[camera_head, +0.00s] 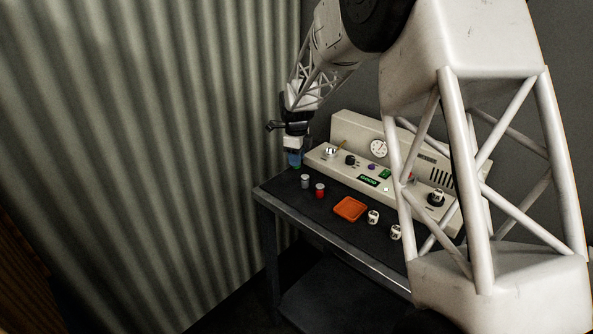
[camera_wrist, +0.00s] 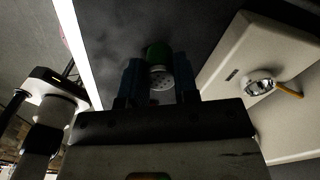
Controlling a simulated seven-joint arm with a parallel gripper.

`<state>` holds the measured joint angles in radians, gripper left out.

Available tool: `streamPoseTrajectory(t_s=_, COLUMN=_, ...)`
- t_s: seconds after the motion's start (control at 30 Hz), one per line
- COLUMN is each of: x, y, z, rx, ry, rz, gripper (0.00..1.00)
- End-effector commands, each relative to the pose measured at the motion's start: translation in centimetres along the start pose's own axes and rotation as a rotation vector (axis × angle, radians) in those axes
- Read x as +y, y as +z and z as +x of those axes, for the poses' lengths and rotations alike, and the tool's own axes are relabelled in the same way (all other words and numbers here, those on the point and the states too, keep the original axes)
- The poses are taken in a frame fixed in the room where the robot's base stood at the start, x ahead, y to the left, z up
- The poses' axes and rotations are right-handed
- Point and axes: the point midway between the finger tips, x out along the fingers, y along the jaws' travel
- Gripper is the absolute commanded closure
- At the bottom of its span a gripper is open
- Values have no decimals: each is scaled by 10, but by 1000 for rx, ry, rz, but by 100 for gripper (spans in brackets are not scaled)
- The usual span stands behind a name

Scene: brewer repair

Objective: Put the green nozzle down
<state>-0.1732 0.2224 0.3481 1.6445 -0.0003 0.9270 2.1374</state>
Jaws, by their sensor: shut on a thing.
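My gripper (camera_head: 294,158) hangs pointing down at the far left end of the dark table, left of the brewer (camera_head: 350,128). Its blue fingers are shut on the green nozzle (camera_wrist: 156,52), which shows between them in the wrist view with a grey perforated face. In the head view only a small greenish bit shows at the fingertips. The nozzle is low, close to the table top; I cannot tell whether it touches it.
A grey cylinder (camera_head: 305,181) and a red one (camera_head: 320,190) stand just right of my gripper. An orange tray (camera_head: 338,213) and two white pieces (camera_head: 373,217) (camera_head: 395,232) lie further right along the front. The brewer's chrome fitting (camera_wrist: 259,86) is nearby. A corrugated wall rises at left.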

Motion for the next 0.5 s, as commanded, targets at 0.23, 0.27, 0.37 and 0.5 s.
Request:
streamPoseTrajectory(t_s=0.23, x=0, y=0, z=0, rx=0, ry=0, rz=0, gripper=99)
streamPoseTrajectory(t_s=0.27, x=0, y=0, z=1, rx=0, ry=0, rz=0, gripper=99)
streamPoseTrajectory(t_s=0.37, x=0, y=0, z=7, rx=1, ry=1, rz=0, gripper=99)
streamPoseTrajectory(t_s=0.5, x=0, y=0, z=22, rx=1, ry=1, rz=0, gripper=99)
